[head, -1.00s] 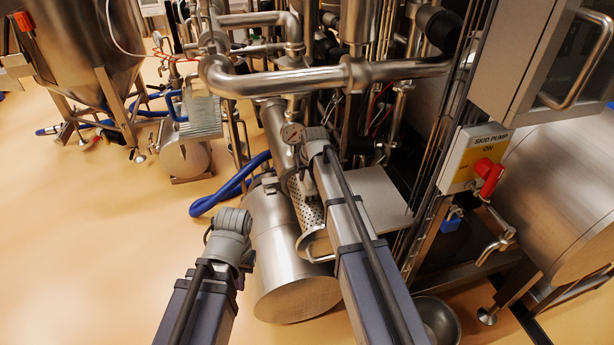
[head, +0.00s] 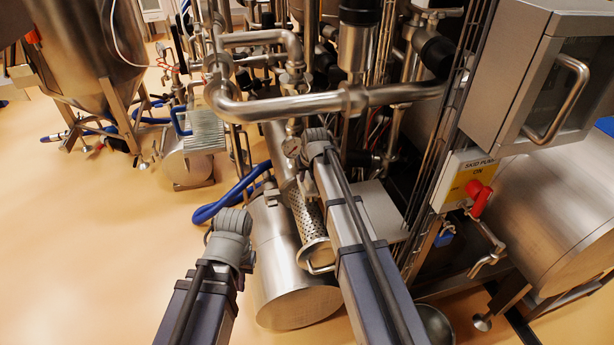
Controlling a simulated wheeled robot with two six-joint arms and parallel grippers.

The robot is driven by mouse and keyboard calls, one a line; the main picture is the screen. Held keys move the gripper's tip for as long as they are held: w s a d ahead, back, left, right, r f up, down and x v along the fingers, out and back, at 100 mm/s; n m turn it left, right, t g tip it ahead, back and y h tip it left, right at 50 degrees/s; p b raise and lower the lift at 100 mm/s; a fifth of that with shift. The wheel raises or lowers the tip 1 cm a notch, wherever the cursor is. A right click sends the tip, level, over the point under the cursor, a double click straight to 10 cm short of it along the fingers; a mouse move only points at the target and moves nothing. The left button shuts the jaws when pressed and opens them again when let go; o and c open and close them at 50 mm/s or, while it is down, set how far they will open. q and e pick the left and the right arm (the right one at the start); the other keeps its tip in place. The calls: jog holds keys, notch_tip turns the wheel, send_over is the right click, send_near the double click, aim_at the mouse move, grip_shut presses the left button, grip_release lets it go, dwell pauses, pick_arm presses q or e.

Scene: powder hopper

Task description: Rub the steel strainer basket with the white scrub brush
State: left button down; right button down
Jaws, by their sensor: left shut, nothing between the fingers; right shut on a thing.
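The steel strainer basket (head: 308,222) is a perforated metal cylinder with a wire handle at its lower end. It sits at a slant in the middle of the head view, beside a large plain steel cylinder (head: 290,275). My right arm passes in front of its right side and hides part of it. My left arm ends in view at a grey joint, left of the large cylinder and apart from the basket. The fingers of both grippers are hidden. The white scrub brush does not show.
Thick steel pipes (head: 300,103) cross above the basket. A flat steel plate (head: 375,208) lies to its right behind my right arm. A skid pump switch box with a red handle (head: 480,200) and a steel cabinet (head: 550,80) stand at the right. The floor at left is open.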

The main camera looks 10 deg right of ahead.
jog(key=shift+r, duration=0.1)
notch_tip(320, 180, up, 3)
jog(key=p, duration=0.3)
dwell(0.5)
